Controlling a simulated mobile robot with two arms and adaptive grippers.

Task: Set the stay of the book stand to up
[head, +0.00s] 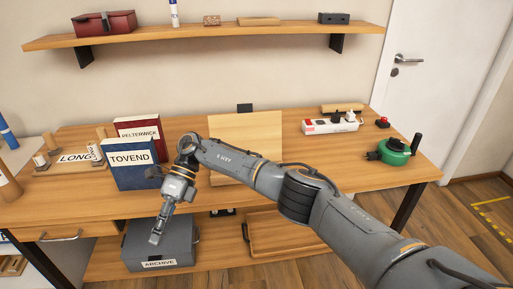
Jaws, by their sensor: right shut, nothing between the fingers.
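A light wooden panel, which looks like the book stand (245,128), stands on the middle of the wooden table. A small black piece (244,107) shows at its top edge; I cannot tell if it is the stay. My arm crosses in front of the panel's lower left part and hides some of it. My right gripper (156,237) is shut and empty. It points down to the left of the stand, in front of the table's front edge, and overlaps the archive box in the picture. My left gripper is not in view.
Blue (130,176) and red (138,124) books stand left of the stand. A power strip (331,124) and green round object (394,151) lie at right. The grey archive box (183,255) sits below the table (285,127). A shelf (210,34) hangs above.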

